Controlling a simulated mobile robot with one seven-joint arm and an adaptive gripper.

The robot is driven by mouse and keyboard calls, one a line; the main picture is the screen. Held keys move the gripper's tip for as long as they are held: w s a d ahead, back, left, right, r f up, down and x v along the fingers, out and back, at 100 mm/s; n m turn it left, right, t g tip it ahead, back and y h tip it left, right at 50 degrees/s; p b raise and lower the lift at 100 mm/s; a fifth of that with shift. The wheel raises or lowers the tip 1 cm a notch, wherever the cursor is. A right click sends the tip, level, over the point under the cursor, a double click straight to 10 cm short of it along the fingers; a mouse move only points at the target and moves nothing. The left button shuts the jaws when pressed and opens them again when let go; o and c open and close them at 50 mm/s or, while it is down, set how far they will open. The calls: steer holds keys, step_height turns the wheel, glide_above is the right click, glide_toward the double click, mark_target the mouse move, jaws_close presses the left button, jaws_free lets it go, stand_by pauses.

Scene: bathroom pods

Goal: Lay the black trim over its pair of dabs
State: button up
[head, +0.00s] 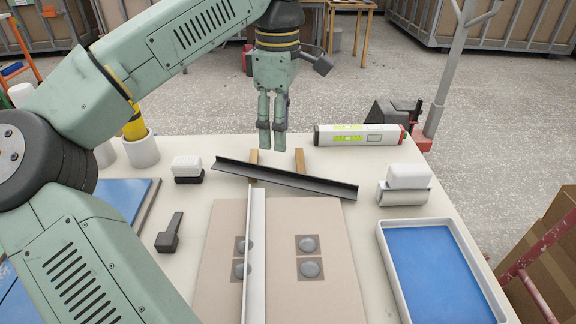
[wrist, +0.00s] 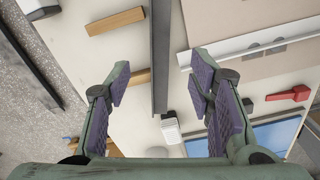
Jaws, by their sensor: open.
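The black trim (head: 290,180), a long dark strip, lies slantwise across two wooden blocks (head: 254,157) (head: 300,160) behind the tan panel (head: 335,220). Its pair of grey dabs (head: 307,244) (head: 310,269) is bare on the panel's right half. A white trim (head: 257,250) lies over the left pair, partly hiding it. My gripper (head: 272,145) points down above the table near the blocks, apart from the trim. In the wrist view, my open, empty gripper (wrist: 158,72) has the black trim (wrist: 160,45) showing between its fingers; the white trim (wrist: 255,47) is right.
A spirit level (head: 360,135) lies at the back right. A white block on a grey roller (head: 405,185) and a blue-bottomed tray (head: 384,250) stand right. A black-and-white block (head: 187,168) and a dark tool (head: 170,235) lie left. The panel's right half is otherwise clear.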

mark_target(280, 178)
steer(key=f, duration=0.4)
steer(key=shift+s, duration=0.2)
steer(key=shift+w+f+p, duration=0.1)
steer(key=shift+f+p, duration=0.75)
steer(key=shift+f, duration=1.95)
jaws_close()
